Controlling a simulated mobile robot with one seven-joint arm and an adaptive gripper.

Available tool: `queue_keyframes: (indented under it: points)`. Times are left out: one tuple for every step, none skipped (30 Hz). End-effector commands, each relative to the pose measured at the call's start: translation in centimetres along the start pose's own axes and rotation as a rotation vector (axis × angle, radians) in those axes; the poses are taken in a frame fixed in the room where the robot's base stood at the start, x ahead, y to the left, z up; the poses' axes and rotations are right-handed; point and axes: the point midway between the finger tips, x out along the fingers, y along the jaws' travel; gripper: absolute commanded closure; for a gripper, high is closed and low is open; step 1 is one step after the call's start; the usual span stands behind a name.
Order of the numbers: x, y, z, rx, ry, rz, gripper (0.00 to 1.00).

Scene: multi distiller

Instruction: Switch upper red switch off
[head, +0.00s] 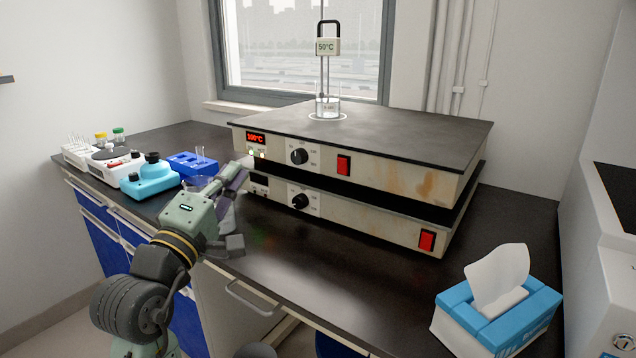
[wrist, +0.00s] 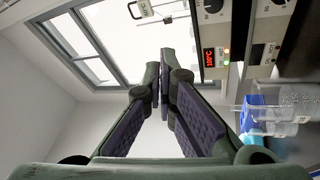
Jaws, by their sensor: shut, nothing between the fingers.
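Two hotplate units are stacked on the dark bench. The upper unit (head: 400,183) has a lit red display (head: 256,138), a black knob (head: 299,156) and the upper red switch (head: 343,165) on its front. The lower unit (head: 350,222) has a dark display, a black knob and its own red switch (head: 427,240) further right. My gripper (head: 242,168) is shut and empty, left of the upper switch and near the display end of the units. In the wrist view my gripper (wrist: 160,75) has its fingertips together, with the lit display (wrist: 210,58) to their right. The upper switch is not in the wrist view.
A beaker (head: 327,106) with a thermometer reading 50°C stands on the upper plate. A blue tissue box (head: 497,316) sits at the front right. A blue device (head: 150,177), a white device and a blue rack (head: 192,165) stand at the left. Bench in front of the units is clear.

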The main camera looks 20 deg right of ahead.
Motion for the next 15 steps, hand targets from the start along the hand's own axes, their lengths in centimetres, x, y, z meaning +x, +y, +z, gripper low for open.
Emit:
queue_keyframes:
  points:
    - [0.6, -1.7, 2.6, -0.071, -0.080, -0.030, 1.00]
    - [0.9, -2.3, 3.9, -0.112, -0.122, -0.048, 1.00]
    - [1.2, -3.0, 5.5, -0.159, -0.171, -0.072, 1.00]
    - [1.4, -3.5, 6.4, -0.187, -0.202, -0.089, 1.00]
    - [1.5, -3.9, 7.3, -0.214, -0.229, -0.102, 1.00]
    - [1.6, -4.3, 8.3, -0.241, -0.259, -0.119, 1.00]
    - [1.6, -4.5, 8.8, -0.257, -0.276, -0.129, 1.00]
    - [1.6, -4.7, 9.2, -0.268, -0.289, -0.136, 1.00]
    - [1.6, -4.8, 9.7, -0.280, -0.302, -0.144, 1.00]
    - [1.6, -4.8, 9.8, -0.286, -0.308, -0.147, 1.00]
    - [1.6, -4.9, 9.9, -0.289, -0.311, -0.149, 1.00]
    - [1.6, -4.9, 10.0, -0.290, -0.312, -0.150, 1.00]
    - [1.6, -4.9, 10.0, -0.290, -0.312, -0.150, 1.00]
    - [1.6, -4.8, 9.9, -0.290, -0.312, -0.150, 1.00]
    - [1.6, -4.8, 9.9, -0.290, -0.311, -0.150, 1.00]
